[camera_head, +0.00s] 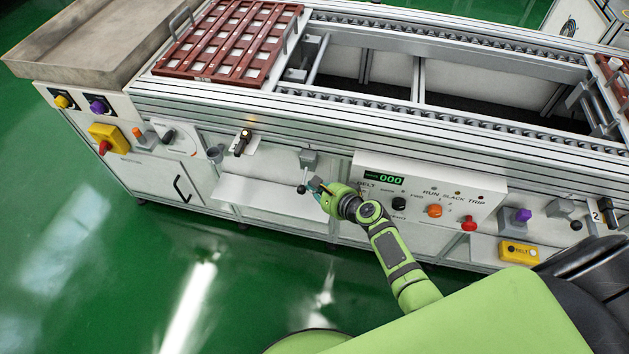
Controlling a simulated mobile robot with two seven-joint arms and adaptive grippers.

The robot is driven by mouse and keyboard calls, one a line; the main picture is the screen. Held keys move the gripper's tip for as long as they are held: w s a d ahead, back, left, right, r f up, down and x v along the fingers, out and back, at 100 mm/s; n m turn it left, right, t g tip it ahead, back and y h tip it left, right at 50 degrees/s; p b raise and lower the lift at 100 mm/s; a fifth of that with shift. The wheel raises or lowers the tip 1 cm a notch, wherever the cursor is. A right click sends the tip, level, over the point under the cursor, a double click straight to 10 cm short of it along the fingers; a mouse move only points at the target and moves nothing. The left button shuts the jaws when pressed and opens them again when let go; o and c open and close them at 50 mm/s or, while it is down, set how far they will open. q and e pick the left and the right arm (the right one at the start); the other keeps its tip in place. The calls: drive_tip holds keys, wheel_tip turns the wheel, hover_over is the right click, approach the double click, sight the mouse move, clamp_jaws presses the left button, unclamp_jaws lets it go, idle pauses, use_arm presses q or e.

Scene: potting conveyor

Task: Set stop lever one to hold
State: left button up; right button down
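A small lever with a black ball knob (302,189) hangs from a grey bracket (309,157) on the conveyor's front, left of the control panel. It points down. I take it to be stop lever one, but no label on it is readable. My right gripper (316,187) is just right of the knob, its fingertips close to it or touching; I cannot tell which. Its fingers are too small to show whether they are open or shut. A black-handled part (243,142) sits on a pale plate further left. My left gripper is not in view.
The control panel (384,168) with a green 000 display, knobs and lamps is right of my gripper. A white shelf (265,195) juts out below the lever. A similar ball-knob lever (575,225) stands far right near a "2" plate. Green floor in front is clear.

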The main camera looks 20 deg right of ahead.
sight(303, 182)
drive_tip(key=r+g+p, duration=0.1)
drive_tip(key=p, duration=0.1)
drive_tip(key=r+m+g+p, duration=0.1)
drive_tip(key=p, duration=0.2)
drive_tip(key=r+m+g+y+p, duration=0.1)
drive_tip(key=p, duration=0.2)
drive_tip(key=shift+s+a+r, duration=0.15)
drive_tip(key=shift+s+a, duration=0.05)
drive_tip(key=shift+a, duration=0.05)
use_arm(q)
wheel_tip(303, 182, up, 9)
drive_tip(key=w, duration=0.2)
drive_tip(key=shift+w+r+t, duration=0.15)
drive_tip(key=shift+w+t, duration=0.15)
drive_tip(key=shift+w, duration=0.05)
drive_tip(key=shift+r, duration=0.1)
use_arm(e)
drive_tip(key=shift+d+r, duration=0.1)
use_arm(q)
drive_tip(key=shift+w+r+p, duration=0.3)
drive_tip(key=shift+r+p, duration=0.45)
drive_tip(key=shift+p, duration=0.2)
use_arm(e)
drive_tip(key=shift+r, duration=0.7)
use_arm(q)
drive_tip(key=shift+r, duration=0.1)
use_arm(e)
drive_tip(key=shift+r, duration=0.1)
